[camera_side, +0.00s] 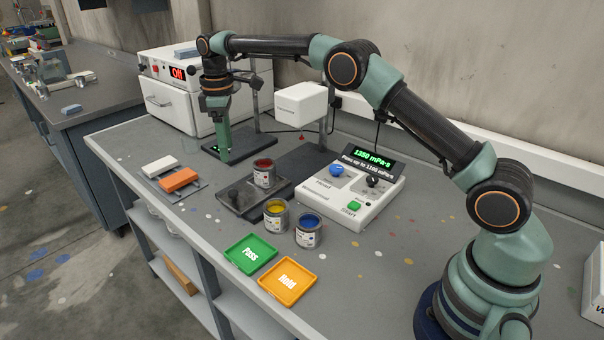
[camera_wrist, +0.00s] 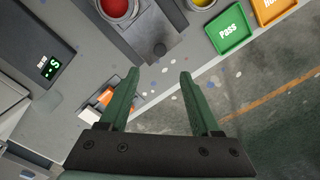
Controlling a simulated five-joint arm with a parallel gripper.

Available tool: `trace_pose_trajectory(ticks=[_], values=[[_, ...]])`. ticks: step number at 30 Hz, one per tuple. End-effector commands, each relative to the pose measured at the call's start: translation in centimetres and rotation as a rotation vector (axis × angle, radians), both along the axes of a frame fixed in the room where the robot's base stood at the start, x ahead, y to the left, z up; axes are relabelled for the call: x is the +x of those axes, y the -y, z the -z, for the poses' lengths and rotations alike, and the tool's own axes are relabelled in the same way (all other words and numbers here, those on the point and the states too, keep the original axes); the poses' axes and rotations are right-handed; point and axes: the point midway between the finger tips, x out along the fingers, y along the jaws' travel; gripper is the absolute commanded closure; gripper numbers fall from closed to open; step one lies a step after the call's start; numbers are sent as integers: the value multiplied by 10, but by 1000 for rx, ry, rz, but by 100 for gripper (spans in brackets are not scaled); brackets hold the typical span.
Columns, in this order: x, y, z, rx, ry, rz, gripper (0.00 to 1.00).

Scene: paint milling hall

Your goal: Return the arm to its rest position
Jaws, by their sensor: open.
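My gripper (camera_side: 223,140) is at the end of my outstretched arm, fingers pointing down, over the far part of the grey bench. In the wrist view its two green fingers (camera_wrist: 157,98) are spread apart with nothing between them. Bench top and floor show beyond the fingers. In the side view the fingers overlap a dark plate with a green light (camera_side: 243,150); I cannot tell whether they touch it. My arm reaches from its base at the front right across the back of the bench.
Red (camera_side: 264,173), yellow (camera_side: 276,216) and blue (camera_side: 308,230) paint cans stand mid-bench. A control box (camera_side: 340,205) reads 1350 mPa·s. Green Pass (camera_side: 250,268) and orange Hold (camera_side: 286,297) trays lie at the front edge. White and orange blocks (camera_side: 180,180) lie left; an oven (camera_side: 168,98) stands behind.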

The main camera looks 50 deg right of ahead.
Motion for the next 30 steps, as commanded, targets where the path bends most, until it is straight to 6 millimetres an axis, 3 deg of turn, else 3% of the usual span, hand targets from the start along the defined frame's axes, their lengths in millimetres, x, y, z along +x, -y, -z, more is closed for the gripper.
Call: trace_pose_trajectory(ticks=[5,11,21,30], values=[[-3,1,-10,1,13,17,36],[-22,8,-52,8,74,109,36],[-89,21,-114,40,197,310,36],[-164,31,-132,83,303,485,36]])
